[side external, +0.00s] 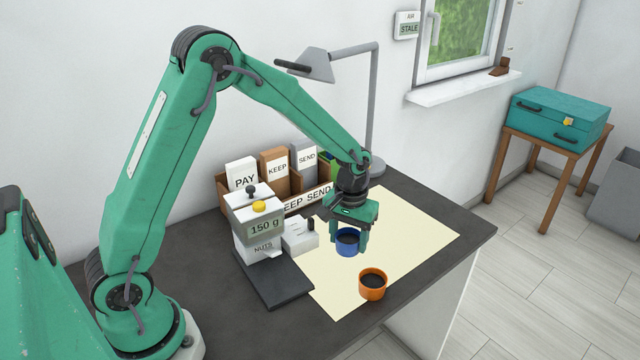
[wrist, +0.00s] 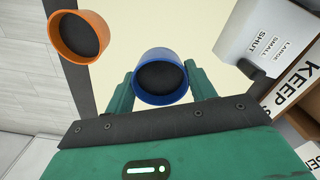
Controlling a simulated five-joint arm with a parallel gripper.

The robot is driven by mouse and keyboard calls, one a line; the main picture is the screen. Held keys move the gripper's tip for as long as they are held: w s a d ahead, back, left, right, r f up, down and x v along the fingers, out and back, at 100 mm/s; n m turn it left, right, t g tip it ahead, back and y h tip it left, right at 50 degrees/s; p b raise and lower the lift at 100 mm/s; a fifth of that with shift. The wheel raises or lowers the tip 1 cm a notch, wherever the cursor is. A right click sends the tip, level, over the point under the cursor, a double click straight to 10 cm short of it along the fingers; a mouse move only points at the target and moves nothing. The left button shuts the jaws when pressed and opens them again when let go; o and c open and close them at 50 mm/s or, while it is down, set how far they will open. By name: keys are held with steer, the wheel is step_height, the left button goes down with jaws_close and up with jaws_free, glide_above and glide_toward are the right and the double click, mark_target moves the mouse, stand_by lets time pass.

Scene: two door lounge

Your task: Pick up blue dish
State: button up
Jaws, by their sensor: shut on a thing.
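The blue dish (side external: 348,243) is a small round cup with a dark inside, over the cream mat (side external: 420,232). My gripper (side external: 349,240) points down and is shut on the blue dish. In the wrist view the blue dish (wrist: 160,77) sits between the two green fingers of my gripper (wrist: 160,95), one on each side. I cannot tell whether the dish touches the mat or is slightly raised. An orange dish (side external: 373,284), also dark inside, stands apart on the mat, nearer the front edge; it shows at upper left in the wrist view (wrist: 79,36).
A nuts dispenser (side external: 257,238) reading 150 g stands left of the mat, with a white box (side external: 299,236) beside it. A sorter with labelled cards (side external: 287,188) and a grey lamp (side external: 373,120) stand behind. The mat's right side is clear.

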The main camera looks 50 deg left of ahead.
steer(key=s+d+r, duration=0.6)
steer(key=d+r, duration=0.1)
steer(key=d, duration=0.2)
steer(key=shift+s+d+r, duration=0.15)
steer(key=shift+d+r, duration=0.15)
steer(key=shift+d, duration=0.1)
